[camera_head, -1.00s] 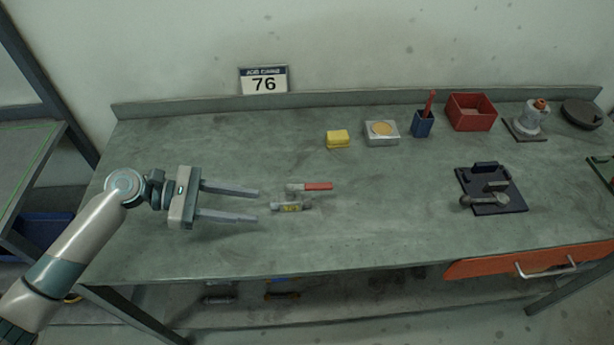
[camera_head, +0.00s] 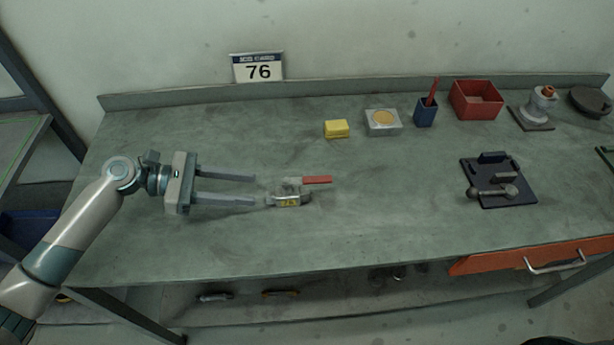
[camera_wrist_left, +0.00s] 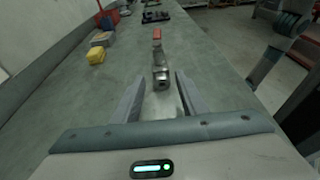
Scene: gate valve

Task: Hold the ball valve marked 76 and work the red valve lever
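The ball valve (camera_head: 290,200) lies on the workbench, a small grey metal body with a yellow tag whose print is too small to read. Its red lever (camera_head: 317,180) points right. My left gripper (camera_head: 254,190) is open and empty, its two long fingers pointing right toward the valve. The fingertips end just short of the valve body. In the left wrist view the valve (camera_wrist_left: 161,76) stands ahead, between the lines of the two fingers (camera_wrist_left: 160,95), with the red lever (camera_wrist_left: 157,33) pointing away. My right gripper is not in view.
A sign reading 76 (camera_head: 258,67) stands at the back edge. A yellow block (camera_head: 337,129), a grey block with a round yellow top (camera_head: 382,122), a blue cup (camera_head: 425,112) and a red bin (camera_head: 476,100) line the back. A dark fixture plate (camera_head: 515,193) lies right.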

